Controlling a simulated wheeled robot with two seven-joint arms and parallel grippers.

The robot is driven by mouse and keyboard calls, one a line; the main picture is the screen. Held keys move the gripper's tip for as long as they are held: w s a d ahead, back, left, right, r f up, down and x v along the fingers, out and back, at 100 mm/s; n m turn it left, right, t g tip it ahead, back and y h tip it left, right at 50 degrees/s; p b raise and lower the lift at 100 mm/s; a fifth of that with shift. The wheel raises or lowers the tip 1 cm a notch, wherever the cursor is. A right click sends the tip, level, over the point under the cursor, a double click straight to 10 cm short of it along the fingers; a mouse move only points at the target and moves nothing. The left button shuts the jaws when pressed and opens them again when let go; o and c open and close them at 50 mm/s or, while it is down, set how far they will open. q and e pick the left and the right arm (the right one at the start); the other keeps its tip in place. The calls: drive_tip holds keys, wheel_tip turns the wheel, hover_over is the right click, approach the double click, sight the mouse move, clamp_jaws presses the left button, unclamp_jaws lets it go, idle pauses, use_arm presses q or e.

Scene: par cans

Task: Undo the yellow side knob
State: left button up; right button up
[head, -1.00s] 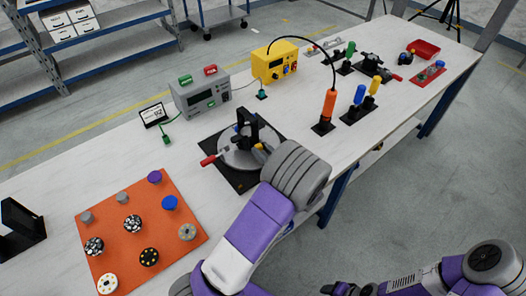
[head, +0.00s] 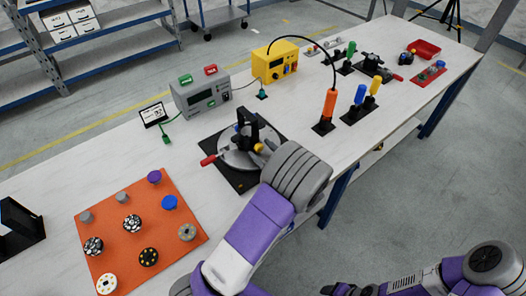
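A round grey fixture (head: 238,157) with a black upright bracket (head: 248,127) stands on a black base plate near the table's middle. A small yellow knob (head: 259,148) shows at its right side. A red-ended handle (head: 208,160) sticks out at its left. My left gripper (head: 268,151) is at the knob's side of the fixture, mostly hidden behind my own thick grey wrist, so its fingers and any contact with the knob cannot be made out. My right gripper (head: 343,289) is low at the bottom edge, away from the table, partly cut off.
An orange mat (head: 165,235) with several round knobs lies at left. A grey meter box (head: 203,97) and a yellow box (head: 281,62) stand behind the fixture. Orange, blue and yellow-handled tools (head: 328,105) stand upright to the right. Bare table lies between mat and fixture.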

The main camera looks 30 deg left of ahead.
use_arm(q)
drive_tip(key=p+v, duration=0.1)
drive_tip(key=v, duration=0.5)
drive_tip(key=shift+s+d+p, duration=0.1)
drive_tip(key=shift+d+p, duration=0.25)
drive_tip(key=shift+p, duration=0.05)
drive_tip(key=shift+s+d, duration=0.25)
drive_tip(key=shift+d, duration=0.15)
